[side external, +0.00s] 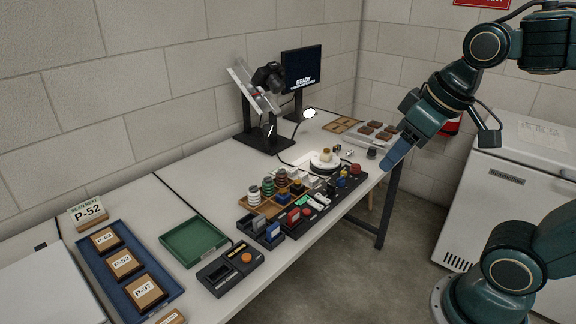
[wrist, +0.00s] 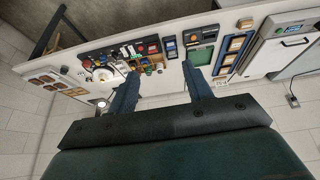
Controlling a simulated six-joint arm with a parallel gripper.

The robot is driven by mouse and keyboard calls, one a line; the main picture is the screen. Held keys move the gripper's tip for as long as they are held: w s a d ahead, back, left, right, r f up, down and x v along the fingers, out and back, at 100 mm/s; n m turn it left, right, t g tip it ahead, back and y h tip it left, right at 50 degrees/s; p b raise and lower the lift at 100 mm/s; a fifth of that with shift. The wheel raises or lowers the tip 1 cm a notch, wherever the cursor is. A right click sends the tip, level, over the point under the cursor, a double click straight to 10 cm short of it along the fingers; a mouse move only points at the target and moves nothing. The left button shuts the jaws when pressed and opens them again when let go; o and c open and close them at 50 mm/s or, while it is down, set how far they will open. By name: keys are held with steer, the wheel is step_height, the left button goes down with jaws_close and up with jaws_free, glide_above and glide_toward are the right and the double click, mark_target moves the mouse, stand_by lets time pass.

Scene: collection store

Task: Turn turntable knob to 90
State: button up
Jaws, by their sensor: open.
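The white round turntable (side external: 324,166) stands on the bench, with a small tan object (side external: 325,153) on top. It also shows in the wrist view (wrist: 104,76), left of my fingers. A small dark knob-like piece (side external: 371,153) stands right of the turntable; I cannot tell whether it is the turntable knob, and no angle marks are readable. My gripper (side external: 392,160) is in the air near the bench's right front edge, right of the turntable. In the wrist view my gripper (wrist: 160,72) has its two blue fingers spread apart with nothing held between them.
A dark control strip (side external: 318,208) with coloured pieces lies in front of the turntable. A camera on a stand (side external: 268,78), a monitor (side external: 301,68) and a lamp (side external: 309,113) stand behind. A green tray (side external: 194,241) and a blue tray (side external: 100,270) lie left. A white cabinet (side external: 515,165) stands right.

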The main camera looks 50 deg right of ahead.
steer(key=w+d+g, duration=0.1)
steer(key=w+d, duration=0.4)
steer(key=w, duration=0.5)
steer(key=g, duration=0.4)
glide_above(331, 185)
step_height(331, 185, down, 21)
steer(key=shift+r, duration=0.2)
steer(key=shift+d+f, duration=0.1)
steer(key=shift+f, duration=0.05)
step_height(331, 185, down, 14)
steer(key=shift+r, duration=0.25)
steer(key=c, duration=1)
